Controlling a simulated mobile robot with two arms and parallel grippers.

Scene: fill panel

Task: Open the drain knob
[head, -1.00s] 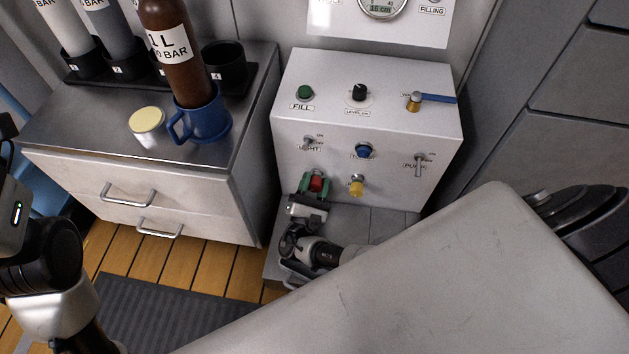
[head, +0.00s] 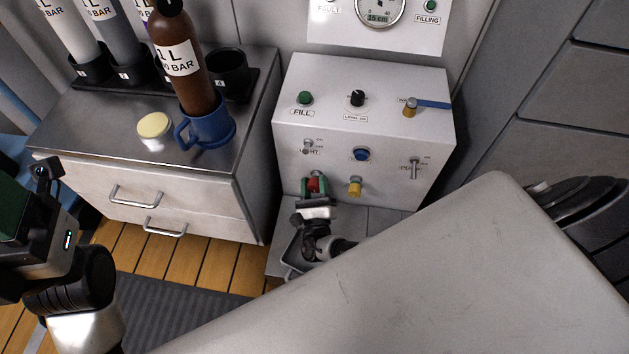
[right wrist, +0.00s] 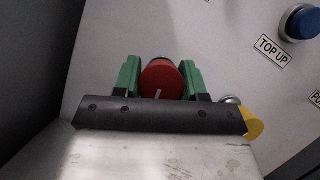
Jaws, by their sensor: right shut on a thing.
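The red drain knob (head: 314,183) sits low on the front of the white control panel (head: 340,75). In the right wrist view the knob (right wrist: 162,80) shows a pale mark near its lower edge. My right gripper (head: 315,187) has its green fingers on both sides of the knob and is shut on it; the fingers also show in the right wrist view (right wrist: 161,78). Any label by the knob is hidden. My left gripper (head: 15,220) is partly in the head view at the left edge; its fingertips are not clearly shown.
A yellow knob (head: 355,187) is close right of the drain knob, with a blue button (head: 361,154) above it.

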